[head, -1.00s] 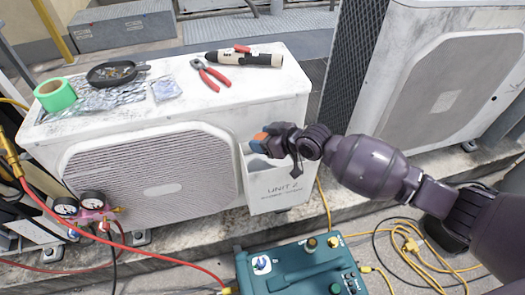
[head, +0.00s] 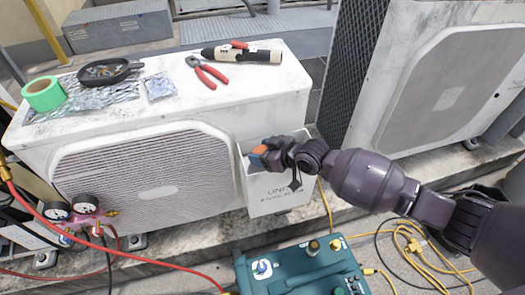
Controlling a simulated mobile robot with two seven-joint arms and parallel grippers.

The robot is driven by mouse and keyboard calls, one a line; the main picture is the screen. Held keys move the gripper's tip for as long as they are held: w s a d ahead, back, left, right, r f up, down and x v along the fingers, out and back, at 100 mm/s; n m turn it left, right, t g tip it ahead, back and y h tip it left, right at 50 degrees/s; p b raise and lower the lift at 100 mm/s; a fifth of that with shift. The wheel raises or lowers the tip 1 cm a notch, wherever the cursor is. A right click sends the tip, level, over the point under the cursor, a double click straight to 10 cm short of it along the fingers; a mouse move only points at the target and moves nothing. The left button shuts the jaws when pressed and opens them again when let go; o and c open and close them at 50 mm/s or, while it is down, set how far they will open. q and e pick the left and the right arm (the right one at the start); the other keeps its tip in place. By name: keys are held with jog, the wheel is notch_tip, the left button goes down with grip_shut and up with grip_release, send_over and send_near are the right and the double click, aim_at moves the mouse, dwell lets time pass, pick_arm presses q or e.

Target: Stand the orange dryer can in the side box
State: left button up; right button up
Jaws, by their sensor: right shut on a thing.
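The orange dryer can (head: 260,150) shows as a small orange piece, with a blue-grey part below it, at the jaws of my right gripper (head: 266,155). The gripper is shut on the can and hides most of it. Both are at the mouth of the white side box (head: 268,197), marked "UNIT", on the right end of the near condenser. My gripper and wrist cover much of the box's opening, so how deep the can sits is hidden. My left gripper is not in view.
The near condenser's top (head: 180,75) holds green tape (head: 43,94), a black dish (head: 105,71), red pliers (head: 207,72) and a torch-like tool (head: 243,54). A teal machine (head: 303,270) stands in front. Red gauges and hoses (head: 85,207) are at left. Another condenser (head: 430,80) stands right.

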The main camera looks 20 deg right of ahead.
jog(key=shift+s+f, duration=0.2)
jog(key=shift+f, duration=0.4)
jog(key=o, duration=0.9)
jog(key=shift+s+f, duration=0.1)
jog(key=shift+f, duration=0.1)
jog(key=shift+o, duration=0.3)
jog(key=shift+f, duration=0.1)
jog(key=shift+s, duration=0.1)
jog(key=shift+r, duration=0.2)
jog(key=r, duration=0.1)
jog(key=s+d+p, duration=0.1)
jog(key=r, duration=0.1)
jog(key=shift+s+d+r, duration=0.25)
jog(key=shift+d+r, duration=0.05)
pick_arm(q)
jog(key=p, duration=0.1)
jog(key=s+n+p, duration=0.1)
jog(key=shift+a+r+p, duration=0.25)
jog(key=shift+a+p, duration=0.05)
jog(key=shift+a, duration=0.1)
pick_arm(e)
jog(key=v, duration=0.9)
jog(key=shift+r, duration=0.25)
